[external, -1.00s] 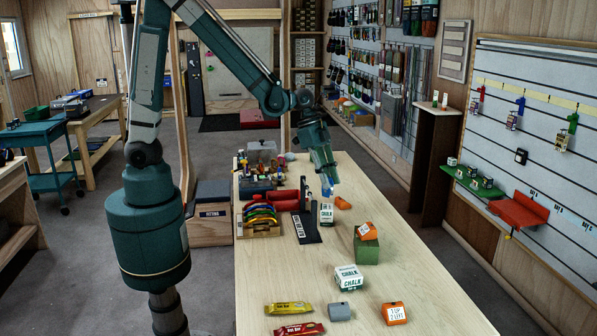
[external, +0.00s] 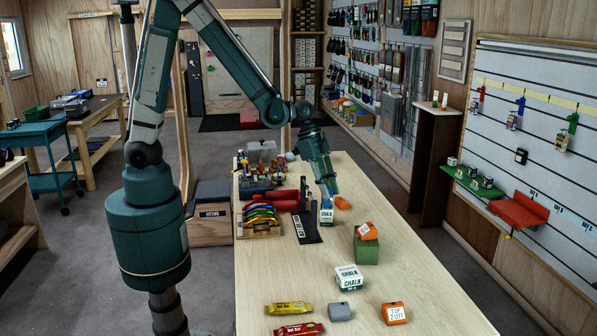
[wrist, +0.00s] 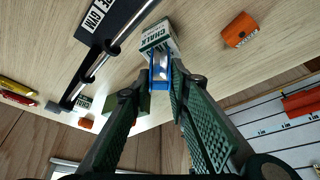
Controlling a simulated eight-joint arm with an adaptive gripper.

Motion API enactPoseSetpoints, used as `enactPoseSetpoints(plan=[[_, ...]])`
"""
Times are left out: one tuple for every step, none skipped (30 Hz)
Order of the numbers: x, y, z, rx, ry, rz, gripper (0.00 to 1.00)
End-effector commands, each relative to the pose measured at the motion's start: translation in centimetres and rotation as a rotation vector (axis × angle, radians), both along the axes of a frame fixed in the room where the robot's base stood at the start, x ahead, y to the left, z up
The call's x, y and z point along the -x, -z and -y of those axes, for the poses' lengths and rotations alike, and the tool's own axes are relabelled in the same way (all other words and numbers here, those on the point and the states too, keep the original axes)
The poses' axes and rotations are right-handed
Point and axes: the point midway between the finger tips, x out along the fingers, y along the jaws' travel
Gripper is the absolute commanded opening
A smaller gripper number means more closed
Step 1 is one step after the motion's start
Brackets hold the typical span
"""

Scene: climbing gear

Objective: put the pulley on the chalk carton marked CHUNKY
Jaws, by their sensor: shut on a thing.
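My gripper (external: 326,192) is shut on a blue pulley with a silver middle (wrist: 160,66), which shows as a small blue patch (external: 327,203) in the external view. The pulley is at the top of an upright white and green chalk carton (external: 326,217), which also shows in the wrist view (wrist: 159,34). I cannot tell whether they touch. The carton's word CHALK is readable, but its kind is not clear. A second white and green chalk carton (external: 349,279) stands nearer the front of the table; its upper word is too small to read.
A black stand with a metal bar (external: 303,222) is just left of the carton. An orange block (external: 343,203) lies to its right. A green box (external: 367,248) bears an orange block (external: 367,231). Bars and blocks lie at the front.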

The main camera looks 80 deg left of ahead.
Motion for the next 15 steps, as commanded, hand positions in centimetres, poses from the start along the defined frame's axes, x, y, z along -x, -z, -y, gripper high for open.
enactPoseSetpoints(plan=[[0.0,0.04,0.0,0.0,0.0,0.0,0.06],[0.0,0.04,0.0,0.0,0.0,0.0,0.06],[0.01,0.04,0.0,0.0,0.0,0.0,0.06],[0.01,0.03,0.0,0.0,0.0,0.0,0.06],[0.01,0.03,0.0,0.0,0.0,0.0,0.06],[0.01,0.03,0.0,0.0,0.0,0.0,0.06],[0.01,0.03,0.0,0.0,0.0,0.0,0.06],[0.01,0.04,0.0,0.0,0.0,0.0,0.06],[0.02,0.1,0.0,0.0,0.0,0.0,0.06],[0.02,0.17,0.0,0.0,0.0,0.0,0.06],[0.02,0.25,0.0,0.0,0.0,0.0,0.06],[0.02,0.36,0.0,0.0,0.0,0.0,0.06],[0.02,0.43,-0.01,0.0,0.0,0.0,0.06],[0.02,0.44,0.0,0.0,0.0,0.0,0.2],[0.02,0.36,0.0,0.0,0.0,0.0,0.25]])
